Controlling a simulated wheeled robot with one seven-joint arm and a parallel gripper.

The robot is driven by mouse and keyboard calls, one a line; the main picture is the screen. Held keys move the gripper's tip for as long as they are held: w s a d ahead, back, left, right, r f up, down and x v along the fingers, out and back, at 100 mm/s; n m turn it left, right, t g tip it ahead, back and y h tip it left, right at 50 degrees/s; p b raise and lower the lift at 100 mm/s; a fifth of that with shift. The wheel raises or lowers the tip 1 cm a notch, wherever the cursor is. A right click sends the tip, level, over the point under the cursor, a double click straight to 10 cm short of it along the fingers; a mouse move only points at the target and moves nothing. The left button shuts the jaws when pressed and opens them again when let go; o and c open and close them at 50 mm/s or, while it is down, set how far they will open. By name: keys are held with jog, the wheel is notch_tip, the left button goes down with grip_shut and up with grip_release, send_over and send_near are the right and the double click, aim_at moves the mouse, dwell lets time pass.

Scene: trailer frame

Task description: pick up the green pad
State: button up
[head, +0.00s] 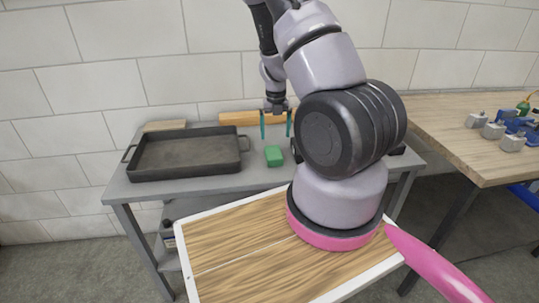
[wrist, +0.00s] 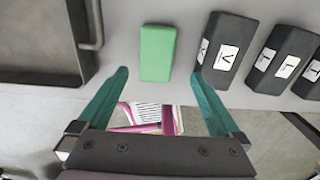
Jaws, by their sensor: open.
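The green pad (head: 274,156) lies on the grey table (head: 215,176), to the right of the black tray. In the wrist view the pad (wrist: 157,53) stands upright in the picture, ahead of my fingertips and roughly centred between them. My gripper (head: 276,130) is open and empty above the pad in the head view, its two green fingers pointing down. In the wrist view my gripper (wrist: 159,72) shows both fingers spread wider than the pad, with no contact visible.
A black tray (head: 187,152) with side handles sits left of the pad. Black labelled blocks (wrist: 223,52) stand close to its right. A wooden block (head: 240,118) lies behind. A wooden table (head: 470,130) at right holds grey and blue parts.

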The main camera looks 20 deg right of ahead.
aim_at(273, 152)
jog(key=f, duration=0.9)
jog(key=shift+a+f, duration=0.15)
jog(key=shift+a, duration=0.1)
jog(key=shift+c, duration=0.3)
jog(key=c, duration=1.2)
jog(key=shift+c, duration=0.2)
notch_tip(273, 152, up, 10)
jog(key=shift+r, duration=0.1)
